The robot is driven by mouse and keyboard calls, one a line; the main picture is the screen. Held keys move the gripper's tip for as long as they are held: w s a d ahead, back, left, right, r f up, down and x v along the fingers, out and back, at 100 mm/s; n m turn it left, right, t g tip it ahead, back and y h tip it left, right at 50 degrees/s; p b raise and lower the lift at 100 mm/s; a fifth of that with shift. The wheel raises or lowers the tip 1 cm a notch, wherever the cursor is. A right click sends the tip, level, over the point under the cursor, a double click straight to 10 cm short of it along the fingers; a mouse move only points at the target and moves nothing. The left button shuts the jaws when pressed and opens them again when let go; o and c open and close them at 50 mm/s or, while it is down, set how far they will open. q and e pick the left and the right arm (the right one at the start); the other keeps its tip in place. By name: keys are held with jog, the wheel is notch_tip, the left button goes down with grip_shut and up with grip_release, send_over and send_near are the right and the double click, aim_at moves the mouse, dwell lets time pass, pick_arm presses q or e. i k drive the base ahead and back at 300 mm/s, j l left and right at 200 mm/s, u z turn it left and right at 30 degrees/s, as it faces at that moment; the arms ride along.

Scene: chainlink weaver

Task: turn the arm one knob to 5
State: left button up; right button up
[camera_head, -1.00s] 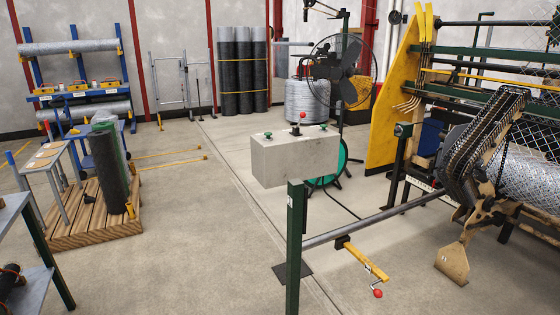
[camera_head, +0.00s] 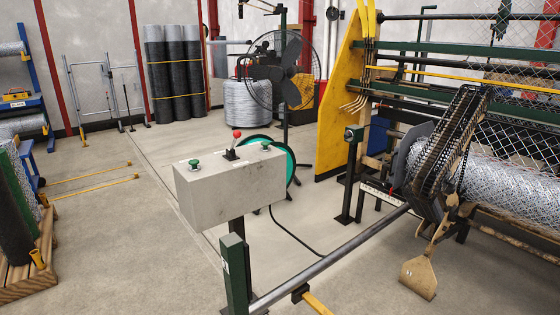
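I cannot make out a knob with numbers or a "5" mark. A grey control box (camera_head: 229,185) stands on a dark post near the middle of the head view. On its top are a lever with a red ball (camera_head: 237,134) and two green buttons, one at the left (camera_head: 193,164) and one at the right (camera_head: 265,146). A yellow arm (camera_head: 316,304) on the front rail is cut off by the bottom edge. Neither of my grippers is in view.
A green post (camera_head: 234,275) and a grey rail (camera_head: 340,255) cross the foreground. The chain-link machine (camera_head: 510,195) fills the right side. A fan (camera_head: 280,70) and a wire coil (camera_head: 248,104) stand behind. The concrete floor (camera_head: 120,230) at left is clear between the pallet and the box.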

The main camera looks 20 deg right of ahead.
aim_at(452, 183)
jog(key=i+l, duration=0.15)
jog(key=l, duration=0.25)
jog(key=i+l, duration=0.1)
jog(key=l, duration=0.3)
jog(key=i+l, duration=0.15)
jog(key=l, duration=0.25)
jog(key=i+l, duration=0.1)
jog(key=l, duration=0.3)
jog(key=z, duration=0.05)
